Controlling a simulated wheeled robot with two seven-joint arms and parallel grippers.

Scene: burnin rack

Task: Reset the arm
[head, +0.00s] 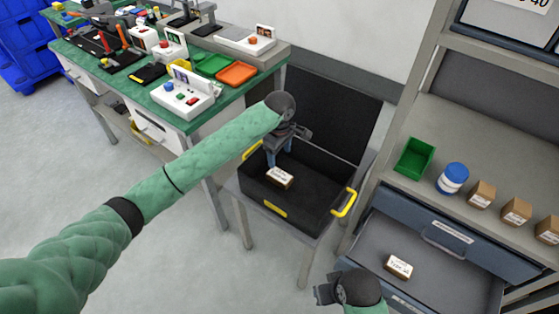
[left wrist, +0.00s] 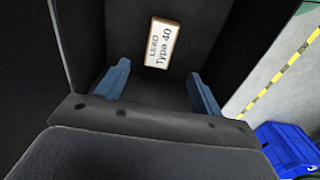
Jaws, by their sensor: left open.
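My left arm reaches across the head view, and its gripper (head: 280,160) hangs over the black bin with yellow handles (head: 318,212). In the left wrist view the two blue fingers of the left gripper (left wrist: 160,88) are spread apart with nothing between them. A small brown box with a white label (head: 280,177) lies in the bin just below the fingers. It also shows in the left wrist view (left wrist: 161,43), labelled "LEAD Type 40", beyond the fingertips. My right gripper (head: 324,291) is at the bottom of the head view, near the open drawer; its fingers do not show clearly.
An open drawer (head: 350,248) at right holds another labelled box (head: 398,266). The shelf above carries a green bin (head: 414,157), a blue-and-white jar (head: 452,179) and several brown boxes. A green-topped workbench (head: 200,122) with devices stands at left. Blue crates (head: 38,45) stand far left.

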